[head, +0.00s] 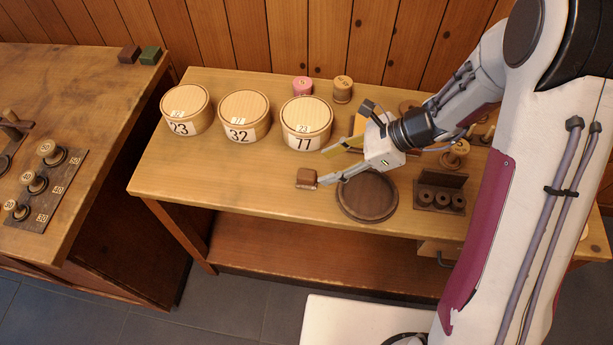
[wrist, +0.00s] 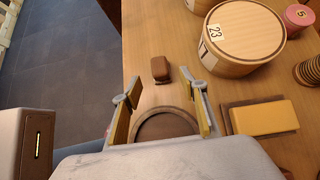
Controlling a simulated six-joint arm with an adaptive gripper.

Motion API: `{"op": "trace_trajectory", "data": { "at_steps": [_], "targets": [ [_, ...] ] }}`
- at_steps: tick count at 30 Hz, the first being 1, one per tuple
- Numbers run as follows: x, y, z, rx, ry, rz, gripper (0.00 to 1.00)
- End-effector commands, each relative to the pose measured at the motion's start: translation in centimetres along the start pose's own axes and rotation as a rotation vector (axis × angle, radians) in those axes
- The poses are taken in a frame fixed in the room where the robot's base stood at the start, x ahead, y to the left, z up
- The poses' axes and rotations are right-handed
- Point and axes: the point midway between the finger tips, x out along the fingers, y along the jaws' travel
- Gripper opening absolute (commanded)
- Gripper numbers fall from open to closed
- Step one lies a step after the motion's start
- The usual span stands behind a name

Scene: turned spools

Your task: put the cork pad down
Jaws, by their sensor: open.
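A small brown block (head: 307,179), which looks like the cork pad, rests on the wooden table near its front edge. It also shows in the wrist view (wrist: 160,68), ahead of the fingertips and roughly midway between them. My gripper (head: 323,166) is open and empty, reaching in from the right with its tips just beside the block. In the wrist view the two fingers (wrist: 163,93) stand wide apart with nothing between them. A round dark wooden dish (head: 367,217) lies right of the block, partly below my gripper.
A yellow block on a brown board (wrist: 265,117) lies beside my gripper. A dark spool holder (head: 440,200) is on the right. The table's left front is clear.

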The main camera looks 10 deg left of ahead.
Motion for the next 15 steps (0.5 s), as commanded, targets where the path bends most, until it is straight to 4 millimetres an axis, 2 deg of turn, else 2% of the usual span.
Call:
{"op": "trace_trajectory", "data": {
  "at_steps": [8, 15],
  "targets": [
    [0.2, 0.0, 0.0, -0.001, 0.001, 0.000, 0.43],
    [1.8, 0.0, 0.1, -0.001, 0.000, 0.002, 0.43]
  ]
}}
